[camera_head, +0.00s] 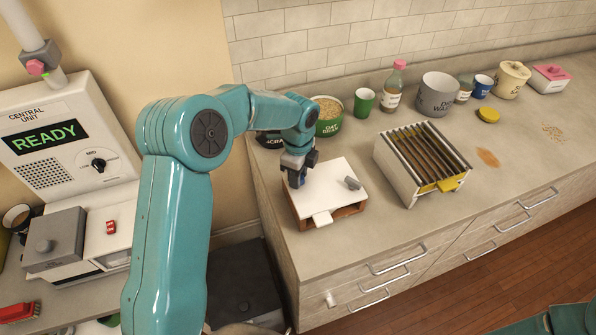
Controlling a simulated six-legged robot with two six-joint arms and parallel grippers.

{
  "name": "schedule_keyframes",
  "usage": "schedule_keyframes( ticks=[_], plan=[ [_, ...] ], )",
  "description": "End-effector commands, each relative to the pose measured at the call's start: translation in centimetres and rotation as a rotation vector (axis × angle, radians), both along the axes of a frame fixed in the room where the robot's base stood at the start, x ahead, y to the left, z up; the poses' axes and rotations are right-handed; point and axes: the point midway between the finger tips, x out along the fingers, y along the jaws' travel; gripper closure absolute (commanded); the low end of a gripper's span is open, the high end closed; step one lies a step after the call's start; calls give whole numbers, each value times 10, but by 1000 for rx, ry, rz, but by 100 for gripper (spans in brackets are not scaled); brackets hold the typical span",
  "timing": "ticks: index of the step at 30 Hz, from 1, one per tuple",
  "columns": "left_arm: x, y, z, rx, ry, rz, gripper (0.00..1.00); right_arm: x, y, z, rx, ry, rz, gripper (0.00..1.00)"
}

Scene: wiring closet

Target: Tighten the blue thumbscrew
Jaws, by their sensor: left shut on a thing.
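A low box with a white top plate (330,182) and a brown wooden body stands on the counter near its left end. My left gripper (297,178) points down at the back left part of the plate. It is shut on a small dark blue piece there, which I take to be the blue thumbscrew; the fingers hide most of it. A grey knob (352,183) sits apart on the right side of the plate. My right gripper is not in view.
A slatted rack (422,160) with a yellow tray stands right of the box. Behind are a green bowl (328,112), a green cup (364,101), a bottle (394,86) and a grey pot (436,94). The counter's front right is mostly clear, with a brown stain (488,157).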

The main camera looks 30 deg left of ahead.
Motion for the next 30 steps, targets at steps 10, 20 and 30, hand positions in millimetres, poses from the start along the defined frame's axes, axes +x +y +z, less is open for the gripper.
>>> schedule_keyframes(
  ticks=[10, 20, 30],
  plan=[
    [2, -1, 1, 0, -6, -156, 44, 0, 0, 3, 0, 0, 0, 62],
    [1, -1, 25, -1, -7, -154, 44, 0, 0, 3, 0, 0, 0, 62],
    [1, -1, 60, -1, -4, -153, 44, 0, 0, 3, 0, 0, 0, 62]
  ],
)
